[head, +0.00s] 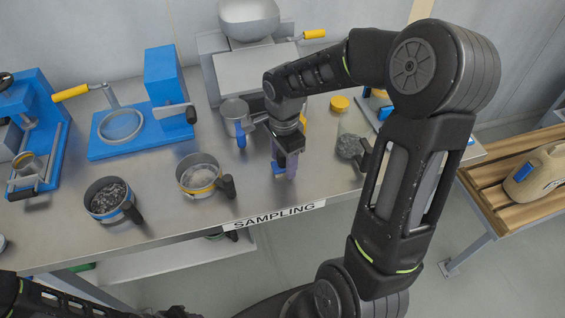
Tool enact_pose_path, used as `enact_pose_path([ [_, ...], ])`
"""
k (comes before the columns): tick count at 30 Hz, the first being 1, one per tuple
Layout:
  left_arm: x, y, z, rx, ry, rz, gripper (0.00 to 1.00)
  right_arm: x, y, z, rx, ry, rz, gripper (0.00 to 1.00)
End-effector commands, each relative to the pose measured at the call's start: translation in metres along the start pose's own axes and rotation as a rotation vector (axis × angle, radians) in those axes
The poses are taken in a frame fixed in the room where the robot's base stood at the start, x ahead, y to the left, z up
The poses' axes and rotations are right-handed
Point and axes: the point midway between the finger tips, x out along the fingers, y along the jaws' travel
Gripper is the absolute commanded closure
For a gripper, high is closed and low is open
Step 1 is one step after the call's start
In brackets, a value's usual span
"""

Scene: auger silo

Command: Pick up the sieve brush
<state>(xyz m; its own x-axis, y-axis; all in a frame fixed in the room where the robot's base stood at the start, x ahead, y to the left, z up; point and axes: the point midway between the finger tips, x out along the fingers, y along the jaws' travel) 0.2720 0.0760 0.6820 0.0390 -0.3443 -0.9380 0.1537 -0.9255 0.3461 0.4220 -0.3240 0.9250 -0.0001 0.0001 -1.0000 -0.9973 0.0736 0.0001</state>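My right gripper (286,160) points down over the steel bench near its front edge, above and behind the SAMPLING label. A small blue piece (278,169) shows at its fingertips. It may be part of the sieve brush, but I cannot tell whether it is held or only lies behind the fingers. No other thing in view is clearly the sieve brush. Part of my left arm shows at the lower left, and its gripper is out of view.
Two handled pans (109,217) (200,190) stand left of the gripper on the steel bench (160,222). Behind are a blue device (135,150) and a grey machine (256,72). A yellow-lidded jar (340,104) stands right. A wooden bench (500,218) holds a beige jug (540,178).

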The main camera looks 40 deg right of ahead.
Motion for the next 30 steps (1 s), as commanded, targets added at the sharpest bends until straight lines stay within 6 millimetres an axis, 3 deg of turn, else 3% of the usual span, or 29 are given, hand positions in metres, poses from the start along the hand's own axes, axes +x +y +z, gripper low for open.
enact_pose_path([
  [19, 0.0, 0.0, -0.0001, 0.0, 0.0, 0.0, 0.64, 0.0001, 0.0001, 0.0, 0.0, 0.0, 0.0, 0.99],
  [30, 0.0004, -0.0001, -0.0001, 0.0, 0.0, 0.0, 0.64, -0.0015, -0.0002, 0.0, 0.0, 0.0, -0.001, 1.0],
])
